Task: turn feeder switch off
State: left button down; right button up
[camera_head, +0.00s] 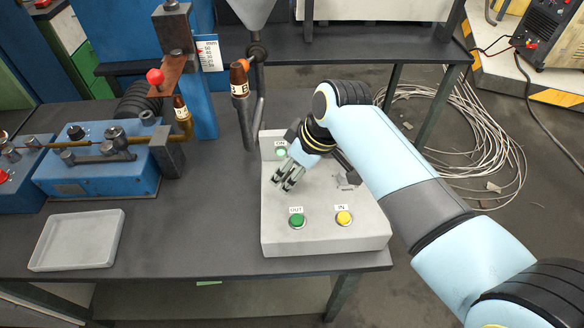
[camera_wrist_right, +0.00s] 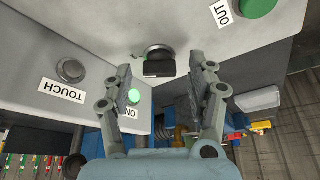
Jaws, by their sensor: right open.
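The grey control box (camera_head: 320,235) stands on the dark table in the head view. A black switch knob (camera_wrist_right: 159,66) on a round base shows on its panel in the wrist view. A lit green lamp (camera_wrist_right: 133,96) with an ON label is beside it; the lamp (camera_head: 281,152) also shows in the head view. My right gripper (camera_head: 282,184) is over the box, open. In the wrist view its fingers (camera_wrist_right: 159,80) appear on either side of the knob; I cannot tell if they touch it. In the head view the gripper hides the knob. My left gripper is not in view.
The box has a green OUT button (camera_head: 297,221), a yellow IN button (camera_head: 344,218) and a grey TOUCH button (camera_wrist_right: 72,70). A blue machine (camera_head: 95,175) and an empty grey tray (camera_head: 75,240) are to the left. Dark rods hang under a funnel (camera_head: 250,12) close to the box.

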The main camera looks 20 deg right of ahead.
jog(key=c, duration=1.1)
jog(key=shift+c, duration=0.2)
